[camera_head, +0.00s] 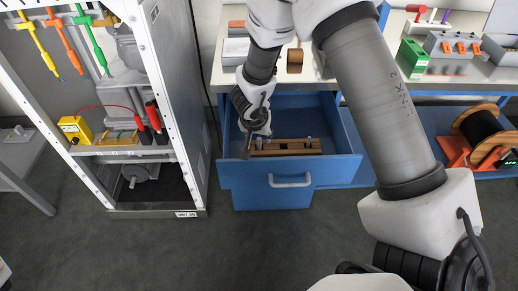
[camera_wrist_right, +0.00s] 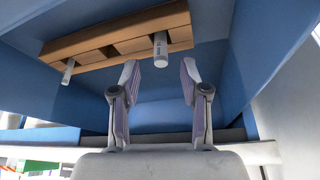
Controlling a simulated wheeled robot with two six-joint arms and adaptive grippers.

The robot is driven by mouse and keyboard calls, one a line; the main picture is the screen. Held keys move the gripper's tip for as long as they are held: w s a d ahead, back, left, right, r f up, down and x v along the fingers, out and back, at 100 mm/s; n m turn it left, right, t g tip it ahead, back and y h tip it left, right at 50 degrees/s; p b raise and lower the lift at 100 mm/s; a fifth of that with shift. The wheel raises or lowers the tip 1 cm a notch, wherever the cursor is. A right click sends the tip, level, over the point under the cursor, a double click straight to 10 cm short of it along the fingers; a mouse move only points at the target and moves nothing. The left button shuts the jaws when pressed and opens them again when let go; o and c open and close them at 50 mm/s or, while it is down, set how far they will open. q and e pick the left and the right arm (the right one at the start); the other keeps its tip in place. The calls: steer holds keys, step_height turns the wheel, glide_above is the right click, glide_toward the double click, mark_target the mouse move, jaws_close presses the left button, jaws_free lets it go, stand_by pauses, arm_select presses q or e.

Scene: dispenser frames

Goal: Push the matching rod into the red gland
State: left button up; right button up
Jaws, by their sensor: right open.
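A wooden rack (camera_head: 285,147) lies in the open blue drawer, and grey rods stand in it. I cannot make out a red gland. My left gripper is not in view.
The drawer (camera_head: 333,122) has raised walls around the rack. A shelf cabinet (camera_head: 173,90) with tools stands close on the left. The bench top above holds a brown block (camera_head: 295,60) and a green box (camera_head: 413,55). A cable spool (camera_head: 480,128) is at right. The floor in front is clear.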

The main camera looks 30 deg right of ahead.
mark_target(259, 139)
steer(key=x, duration=0.3)
steer(key=shift+f+b, duration=0.1)
steer(key=shift+b, duration=0.25)
steer(key=shift+a, duration=0.1)
jaws_close()
